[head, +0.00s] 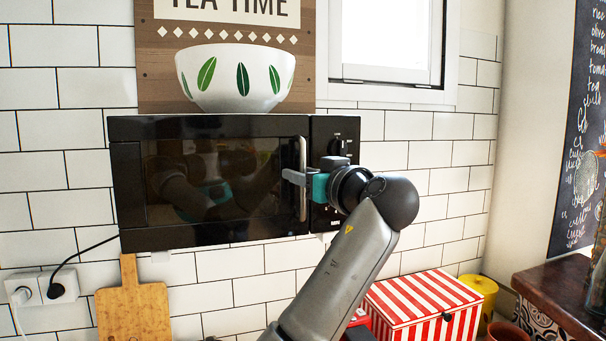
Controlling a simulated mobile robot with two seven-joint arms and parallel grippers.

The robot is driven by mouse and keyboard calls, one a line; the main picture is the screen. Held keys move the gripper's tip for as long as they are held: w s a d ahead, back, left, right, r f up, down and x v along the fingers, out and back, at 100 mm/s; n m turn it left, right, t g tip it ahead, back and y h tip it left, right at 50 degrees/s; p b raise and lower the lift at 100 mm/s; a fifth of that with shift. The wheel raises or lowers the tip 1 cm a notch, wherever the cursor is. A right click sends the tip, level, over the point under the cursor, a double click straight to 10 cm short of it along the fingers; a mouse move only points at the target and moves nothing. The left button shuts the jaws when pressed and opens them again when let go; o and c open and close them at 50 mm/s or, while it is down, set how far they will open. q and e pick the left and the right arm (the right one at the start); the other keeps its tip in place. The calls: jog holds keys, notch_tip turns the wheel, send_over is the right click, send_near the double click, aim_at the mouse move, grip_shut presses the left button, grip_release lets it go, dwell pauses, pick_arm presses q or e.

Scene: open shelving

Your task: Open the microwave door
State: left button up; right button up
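The black microwave (220,180) is mounted against the tiled wall. Its dark glass door (215,185) looks closed and reflects my arm. A vertical silver handle (302,205) runs along the door's right edge, beside the control panel (335,135).
A white bowl with green leaves (235,78) stands on the microwave. A wooden cutting board (133,310) and a socket with plugs (45,289) are below left. A red-striped box (425,305) and a yellow canister (480,292) are below right. A window (390,40) is above.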

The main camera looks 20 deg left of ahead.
pick_arm(q)
grip_shut()
dwell(1.2)
